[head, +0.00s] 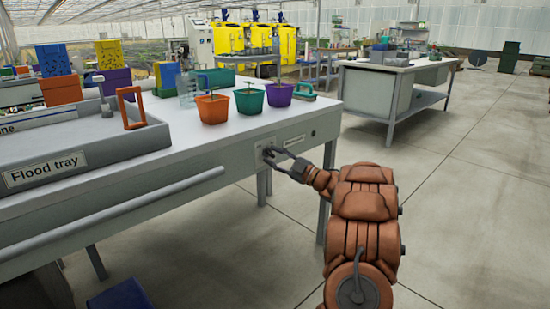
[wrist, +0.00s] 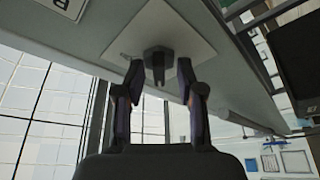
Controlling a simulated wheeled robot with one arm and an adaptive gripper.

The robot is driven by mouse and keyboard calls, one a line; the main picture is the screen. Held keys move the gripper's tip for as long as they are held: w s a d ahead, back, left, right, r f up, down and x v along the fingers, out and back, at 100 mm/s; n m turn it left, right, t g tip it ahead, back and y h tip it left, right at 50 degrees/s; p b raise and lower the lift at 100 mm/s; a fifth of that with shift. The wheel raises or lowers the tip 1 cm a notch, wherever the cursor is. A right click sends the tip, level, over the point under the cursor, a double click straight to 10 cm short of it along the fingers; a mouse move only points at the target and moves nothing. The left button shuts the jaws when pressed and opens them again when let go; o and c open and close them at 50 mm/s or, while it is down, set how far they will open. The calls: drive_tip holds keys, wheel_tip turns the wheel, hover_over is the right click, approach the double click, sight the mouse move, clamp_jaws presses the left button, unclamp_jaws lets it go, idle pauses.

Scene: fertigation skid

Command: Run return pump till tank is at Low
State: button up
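A white square plate (head: 259,146) with a dark knob is on the front face of the bench, near its right end. In the wrist view the knob (wrist: 158,60) sits in the middle of the tilted plate (wrist: 191,38), its narrow grip pointing down in the picture. My gripper (head: 270,155) is at the plate. In the wrist view its fingers (wrist: 160,76) stand on both sides of the knob, with a visible gap on each side. The flood tray (head: 84,160), with its name label, lies on the bench at left. I cannot make out a tank level mark.
Orange, green and purple pots (head: 248,101) with seedlings stand on the bench above the plate. A second bench (head: 395,75) is behind, right. Yellow tanks (head: 228,38) stand at the back.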

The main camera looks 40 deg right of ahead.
drive_tip(key=v, duration=1.2)
drive_tip(key=shift+s+f, duration=0.1)
idle(0.5)
